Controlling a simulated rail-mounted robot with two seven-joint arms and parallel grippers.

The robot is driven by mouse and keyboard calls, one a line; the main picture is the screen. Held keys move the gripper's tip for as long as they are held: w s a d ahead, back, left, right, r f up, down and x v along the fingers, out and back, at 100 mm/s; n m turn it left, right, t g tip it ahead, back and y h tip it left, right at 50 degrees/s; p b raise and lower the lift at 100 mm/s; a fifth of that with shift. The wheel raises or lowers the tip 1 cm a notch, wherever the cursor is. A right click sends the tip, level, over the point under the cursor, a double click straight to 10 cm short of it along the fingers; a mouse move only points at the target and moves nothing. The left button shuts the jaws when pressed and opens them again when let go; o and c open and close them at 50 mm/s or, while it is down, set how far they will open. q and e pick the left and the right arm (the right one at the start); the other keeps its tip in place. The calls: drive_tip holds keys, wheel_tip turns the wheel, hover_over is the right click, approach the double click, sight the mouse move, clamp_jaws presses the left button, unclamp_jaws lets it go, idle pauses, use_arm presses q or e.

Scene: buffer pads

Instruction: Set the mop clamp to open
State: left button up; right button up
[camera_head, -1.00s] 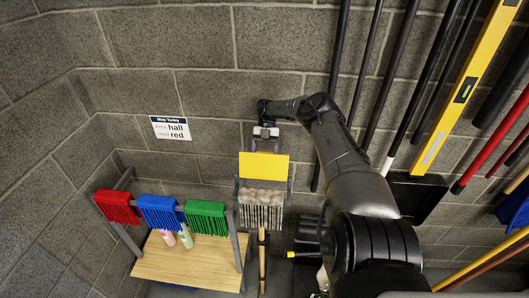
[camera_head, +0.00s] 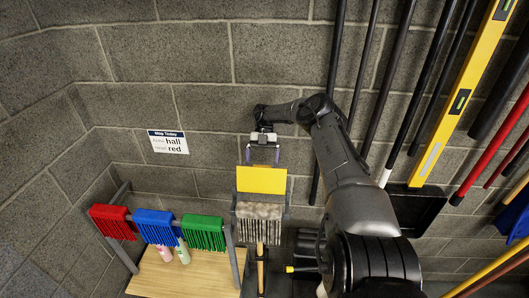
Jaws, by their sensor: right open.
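A mop with grey strands (camera_head: 259,229) hangs upright against the wall, its light wooden handle (camera_head: 261,271) running down below. A flat yellow plate (camera_head: 262,180) stands above the strands between grey side pieces, and seems to be part of the mop clamp. I cannot tell for sure whether the clamp is open or shut. My right gripper (camera_head: 263,158) is open and empty, pointing down just above the yellow plate's top edge. Whether its fingertips touch the plate is unclear. My left gripper is not in view.
Red (camera_head: 112,220), blue (camera_head: 155,224) and green (camera_head: 203,230) mop heads hang on a rack over a wooden shelf (camera_head: 185,274). A sign (camera_head: 168,147) reads "Mop Today", "hall", "red". Several poles and a yellow level (camera_head: 458,101) hang at the right.

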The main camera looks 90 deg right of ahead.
drive_tip(key=s+a+r, duration=0.3)
drive_tip(key=s+r, duration=0.4)
drive_tip(key=s, duration=0.4)
drive_tip(key=shift+s, duration=0.15)
